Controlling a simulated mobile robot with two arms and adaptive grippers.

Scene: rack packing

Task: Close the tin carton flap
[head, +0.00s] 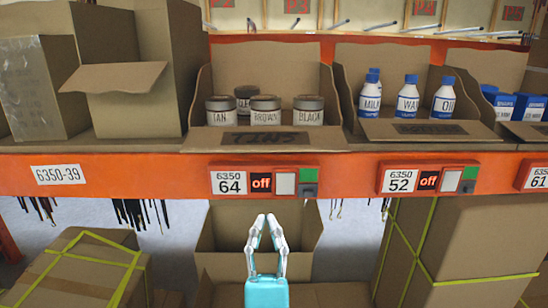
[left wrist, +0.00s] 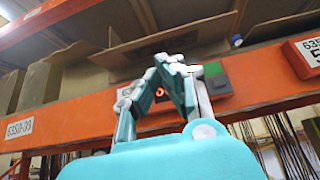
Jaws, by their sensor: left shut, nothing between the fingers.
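The tin carton (head: 268,68) stands on the orange shelf in the middle of the head view, holding several round tins labelled TAN, BROWN and BLACK. Its front flap (head: 200,141) is folded down toward me, open, with dark printing on it. The flap also seems to show from below in the left wrist view (left wrist: 130,48). My left gripper (head: 267,217) is shut and empty, pointing up below the shelf beam, under the flap and apart from it in the head view. Its fingertips also show in the left wrist view (left wrist: 170,58). My right gripper is not in view.
The orange beam (head: 130,175) carries label boxes 64 (head: 228,182) and 52 (head: 401,180), just above my gripper. A bottle carton (head: 430,130) stands right of the tin carton, and taller cartons (head: 140,55) left. An open carton (head: 225,225) and taped boxes (head: 455,240) are below.

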